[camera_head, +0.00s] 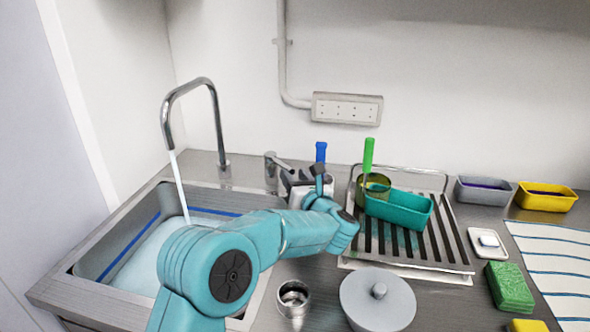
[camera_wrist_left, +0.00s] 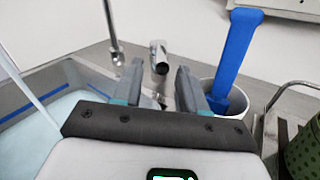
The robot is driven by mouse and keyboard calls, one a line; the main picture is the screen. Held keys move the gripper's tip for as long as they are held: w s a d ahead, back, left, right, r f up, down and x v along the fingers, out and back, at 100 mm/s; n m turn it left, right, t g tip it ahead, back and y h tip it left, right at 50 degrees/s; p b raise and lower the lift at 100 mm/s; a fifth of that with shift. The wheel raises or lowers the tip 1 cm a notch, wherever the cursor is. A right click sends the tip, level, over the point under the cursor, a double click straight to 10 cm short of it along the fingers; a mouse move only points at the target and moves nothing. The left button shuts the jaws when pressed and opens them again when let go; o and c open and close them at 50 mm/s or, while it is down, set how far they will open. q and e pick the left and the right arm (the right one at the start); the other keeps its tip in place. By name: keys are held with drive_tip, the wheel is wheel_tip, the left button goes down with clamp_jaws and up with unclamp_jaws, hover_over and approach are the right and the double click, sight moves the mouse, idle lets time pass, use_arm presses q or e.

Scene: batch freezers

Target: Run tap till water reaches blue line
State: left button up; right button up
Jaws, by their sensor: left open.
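The gooseneck tap (camera_head: 196,90) runs a stream of water (camera_head: 178,185) into the sink (camera_head: 60,275). Pale water (camera_head: 145,262) covers the sink bottom, its surface a little below the blue line (camera_head: 128,250) on the walls. The tap lever (camera_head: 277,163) stands right of the spout; it also shows in the left wrist view (camera_wrist_left: 159,55). My left gripper (camera_head: 301,178) is open in front of the lever. In the wrist view its two fingers (camera_wrist_left: 160,85) point at the lever, which appears between and beyond them. Contact is not visible. My right gripper is out of view.
A white cup with a blue-handled tool (camera_wrist_left: 236,60) stands close to my gripper's right finger. A drying rack (camera_head: 425,225) holds a teal tray (camera_head: 400,211) and an olive pot. A metal cup (camera_head: 293,300) and a lidded pot (camera_head: 376,305) stand in front.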

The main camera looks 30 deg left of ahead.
sight(293, 173)
use_arm(q)
drive_tip(key=shift+x, duration=1.5)
drive_tip(key=shift+d, duration=0.1)
